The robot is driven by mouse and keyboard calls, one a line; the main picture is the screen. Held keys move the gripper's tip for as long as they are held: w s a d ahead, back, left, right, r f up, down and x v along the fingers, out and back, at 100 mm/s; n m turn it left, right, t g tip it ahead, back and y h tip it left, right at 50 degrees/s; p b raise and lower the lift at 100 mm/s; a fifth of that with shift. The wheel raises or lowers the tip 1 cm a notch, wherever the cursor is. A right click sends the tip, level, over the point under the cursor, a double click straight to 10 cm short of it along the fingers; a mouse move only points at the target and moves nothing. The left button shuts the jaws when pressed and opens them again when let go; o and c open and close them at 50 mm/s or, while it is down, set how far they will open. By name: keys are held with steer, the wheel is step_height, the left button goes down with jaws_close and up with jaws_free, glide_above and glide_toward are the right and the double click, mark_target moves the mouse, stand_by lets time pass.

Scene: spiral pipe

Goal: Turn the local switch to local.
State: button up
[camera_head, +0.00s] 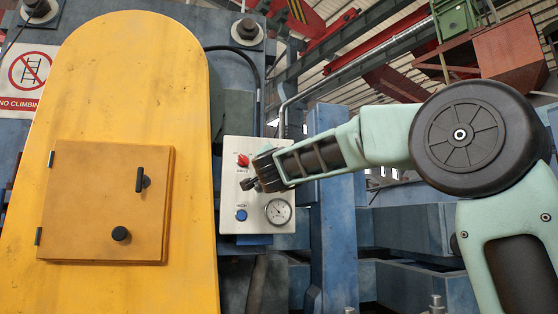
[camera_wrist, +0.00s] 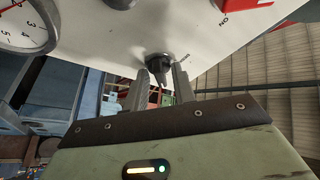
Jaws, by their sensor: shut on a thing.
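The control panel (camera_head: 230,200) is a white plate with a red switch (camera_head: 243,160) at its upper left, a blue button (camera_head: 241,215) and a round gauge (camera_head: 278,211). My gripper (camera_head: 250,183) is at the middle of the panel. In the wrist view the black switch knob (camera_wrist: 161,62) stands out from the white panel. My gripper (camera_wrist: 161,76) has one finger on each side of the knob and is shut on it. Small lettering beside the knob is too small to read. In the head view my gripper hides most of the knob.
A yellow housing (camera_head: 130,90) with a small hatch door (camera_head: 85,205) and black handle stands left of the panel. A blue post (camera_head: 335,250) and blue beams are behind and below my arm. The gauge (camera_wrist: 25,25) is at the wrist view's upper left.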

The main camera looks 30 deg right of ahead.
steer(key=shift+r+m, duration=0.1)
steer(key=shift+m, duration=0.3)
steer(key=o, duration=0.6)
steer(key=shift+o, duration=0.2)
steer(key=b+v, duration=0.7)
steer(key=v, duration=1)
steer(key=shift+a, duration=0.15)
steer(key=shift+s, duration=0.1)
